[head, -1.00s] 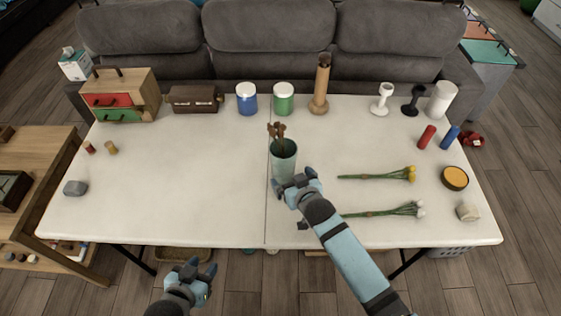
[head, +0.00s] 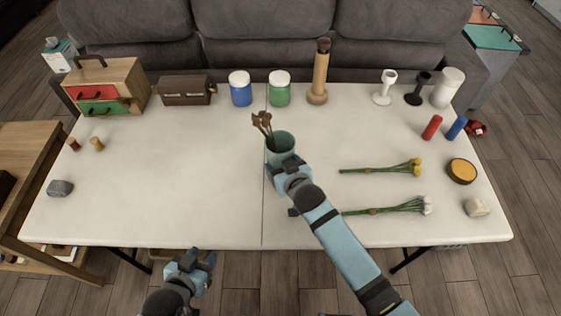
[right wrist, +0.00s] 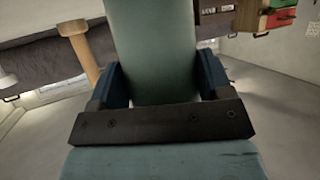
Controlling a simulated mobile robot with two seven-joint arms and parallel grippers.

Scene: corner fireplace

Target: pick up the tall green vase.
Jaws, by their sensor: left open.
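The green vase (head: 281,145) stands near the middle of the table with brown dried stems (head: 263,125) leaning left out of its mouth. My right gripper (head: 286,166) is at its near side in the head view. In the right wrist view, the vase (right wrist: 158,45) fills the space between the two fingers (right wrist: 165,85), which look closed against its sides. The vase's lower part is hidden in the head view, so I cannot tell whether its base touches the table. My left gripper (head: 193,262) is open and empty, in front of the table's near edge.
On the white table (head: 170,200), blue (head: 241,93) and green (head: 279,94) jars and a tall wooden vase (head: 319,80) stand behind. Yellow (head: 385,169) and white (head: 390,208) flowers lie right. The left middle is mostly clear.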

